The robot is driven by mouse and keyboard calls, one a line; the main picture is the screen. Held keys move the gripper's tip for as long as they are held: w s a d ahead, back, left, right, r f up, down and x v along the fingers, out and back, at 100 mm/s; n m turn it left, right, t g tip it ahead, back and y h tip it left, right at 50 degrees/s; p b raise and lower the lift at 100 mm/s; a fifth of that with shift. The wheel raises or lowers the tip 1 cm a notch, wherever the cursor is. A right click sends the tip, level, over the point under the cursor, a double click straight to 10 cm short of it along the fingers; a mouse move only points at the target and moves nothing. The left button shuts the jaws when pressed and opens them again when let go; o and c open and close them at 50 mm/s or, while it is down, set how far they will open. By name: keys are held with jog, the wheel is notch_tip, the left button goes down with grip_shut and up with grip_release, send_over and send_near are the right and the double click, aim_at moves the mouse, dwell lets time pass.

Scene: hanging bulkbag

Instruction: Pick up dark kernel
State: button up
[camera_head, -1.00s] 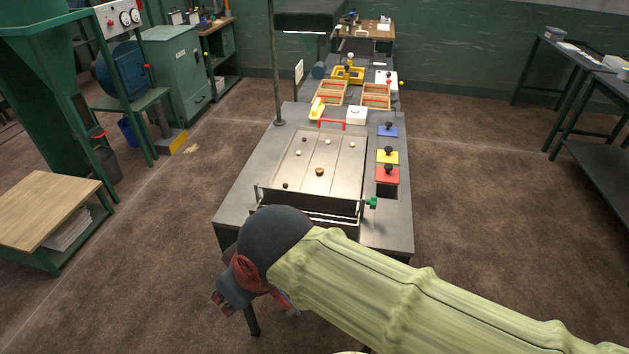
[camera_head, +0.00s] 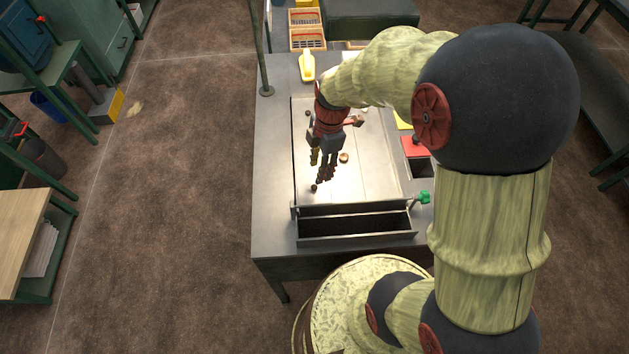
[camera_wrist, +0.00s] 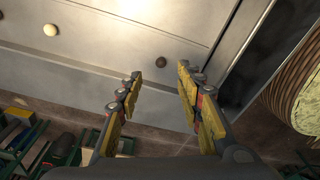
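A small dark kernel (camera_head: 314,188) lies on the pale sorting tray (camera_head: 370,180), near its front left corner. In the wrist view the dark kernel (camera_wrist: 160,62) appears between my fingertips in the picture, beyond them on the tray surface. My gripper (camera_head: 321,168) points down over the left part of the tray, just behind the dark kernel. Its two fingers (camera_wrist: 160,71) are apart with nothing held between them. I cannot tell the exact height of the fingertips above the tray.
A brown kernel (camera_head: 344,157) lies right of my gripper. A pale kernel (camera_wrist: 50,29) shows in the wrist view. A green post (camera_head: 261,60) stands at the back left.

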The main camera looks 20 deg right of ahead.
aim_at(315, 186)
jog(key=shift+a+f+b, duration=0.2)
jog(key=shift+f+b, duration=0.1)
jog(key=shift+f, duration=1)
jog(key=shift+a+f+b, duration=0.25)
jog(key=shift+f+b, duration=0.1)
jog(key=shift+f, duration=1)
jog(key=shift+a+f+b, duration=0.2)
jog(key=shift+f+b, duration=0.1)
jog(key=shift+f, duration=1)
jog(key=shift+s, duration=0.1)
jog(key=c, duration=0.3)
jog(key=c, duration=0.4)
jog(key=shift+c, duration=0.5)
